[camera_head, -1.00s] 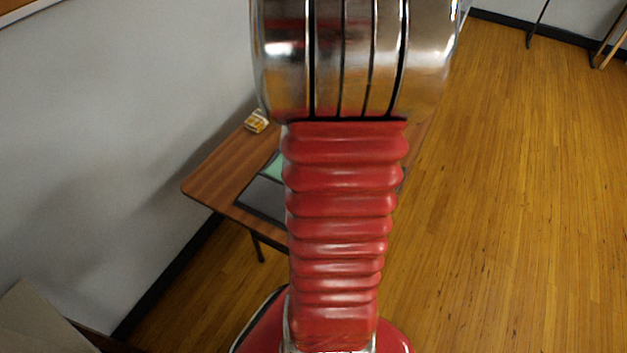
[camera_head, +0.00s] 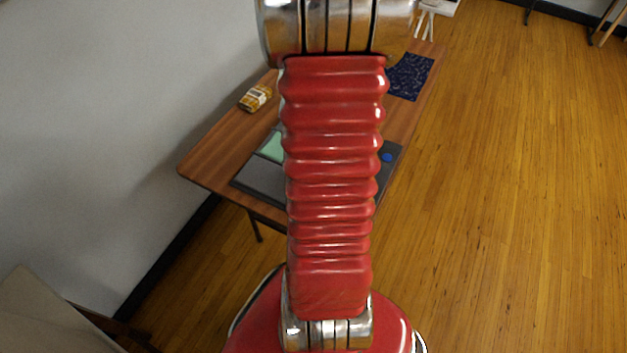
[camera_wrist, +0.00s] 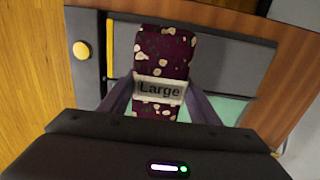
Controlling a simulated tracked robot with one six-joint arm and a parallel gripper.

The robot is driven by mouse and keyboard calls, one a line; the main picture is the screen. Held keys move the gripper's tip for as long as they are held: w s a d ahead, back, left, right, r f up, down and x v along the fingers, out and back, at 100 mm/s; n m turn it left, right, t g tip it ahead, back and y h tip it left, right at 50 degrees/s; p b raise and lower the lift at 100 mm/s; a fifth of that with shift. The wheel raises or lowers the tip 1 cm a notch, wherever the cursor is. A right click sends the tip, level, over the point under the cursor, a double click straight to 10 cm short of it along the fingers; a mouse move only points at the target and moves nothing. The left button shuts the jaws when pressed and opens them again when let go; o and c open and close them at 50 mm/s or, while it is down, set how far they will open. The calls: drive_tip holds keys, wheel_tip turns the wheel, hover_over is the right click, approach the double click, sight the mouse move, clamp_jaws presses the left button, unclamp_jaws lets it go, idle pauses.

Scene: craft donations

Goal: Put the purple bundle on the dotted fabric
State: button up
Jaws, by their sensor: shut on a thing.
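The purple bundle (camera_wrist: 165,52) is dark purple with pale spots and has a band marked "Large". In the wrist view it lies between the two fingers of my gripper (camera_wrist: 160,90), which is shut on it. In the head view my arm hides both gripper and bundle. The dotted fabric (camera_head: 411,76), dark navy with small light dots, lies flat on the far right part of the table, partly covered by my arm.
A grey tray (camera_head: 258,183) with a green part (camera_head: 272,147) and a blue round spot (camera_head: 387,157) is on the wooden table (camera_head: 207,160). A yellow packet (camera_head: 255,98) lies near the wall. In the wrist view, a yellow round spot (camera_wrist: 82,51) is on the tray.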

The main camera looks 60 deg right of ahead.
drive_tip(key=shift+f, duration=2.1)
drive_tip(key=o, duration=1.3)
drive_tip(key=shift+f, duration=0.15)
drive_tip(key=shift+c, duration=0.2)
wheel_tip(320, 180, up, 12)
drive_tip(key=shift+d+r, duration=0.15)
drive_tip(key=shift+r, duration=0.05)
